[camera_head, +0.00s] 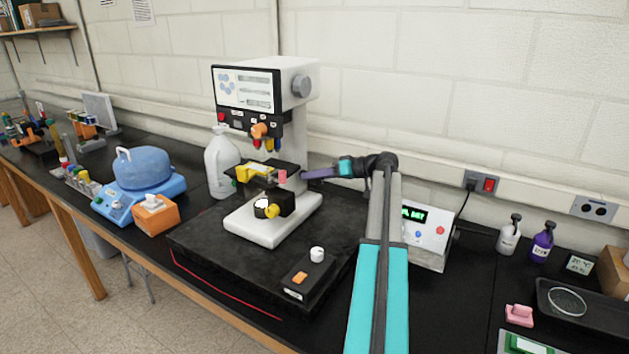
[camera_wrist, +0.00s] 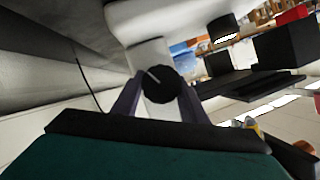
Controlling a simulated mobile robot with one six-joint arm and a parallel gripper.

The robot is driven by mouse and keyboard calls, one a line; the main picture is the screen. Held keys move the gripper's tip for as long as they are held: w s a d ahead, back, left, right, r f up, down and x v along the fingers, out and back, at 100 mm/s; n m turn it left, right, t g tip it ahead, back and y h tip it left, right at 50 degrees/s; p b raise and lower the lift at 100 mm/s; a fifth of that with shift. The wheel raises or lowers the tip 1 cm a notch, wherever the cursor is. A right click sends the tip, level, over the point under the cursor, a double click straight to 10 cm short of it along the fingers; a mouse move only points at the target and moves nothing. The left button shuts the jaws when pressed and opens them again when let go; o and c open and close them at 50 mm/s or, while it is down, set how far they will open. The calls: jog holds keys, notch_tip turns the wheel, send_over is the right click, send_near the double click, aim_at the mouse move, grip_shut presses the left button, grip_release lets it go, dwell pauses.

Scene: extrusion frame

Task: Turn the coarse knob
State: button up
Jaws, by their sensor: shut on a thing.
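The microscope (camera_head: 292,115) stands on a white base on the black bench. In the wrist view the coarse knob (camera_wrist: 161,80) is a black round knob with a white line on its face, slanting up to the left. My gripper (camera_head: 303,174) reaches in from the right to the side of the microscope column, below its head. In the wrist view its purple fingers (camera_wrist: 160,93) lie on either side of the knob, shut on it. The knob is hidden in the head view.
A dark slab (camera_head: 200,250) with a small control box (camera_head: 308,277) lies under and before the microscope. A white jug (camera_head: 221,165) stands left of it. A power unit (camera_head: 420,235) stands right, close behind my arm. The stage (camera_head: 268,172) juts forward from the column.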

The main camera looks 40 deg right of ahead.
jog(key=shift+f+m+y+b, duration=0.1)
jog(key=shift+m+y+b, duration=0.2)
jog(key=shift+m+y, duration=0.35)
jog(key=shift+m, duration=0.25)
jog(key=o, duration=1)
jog(key=shift+h, duration=0.25)
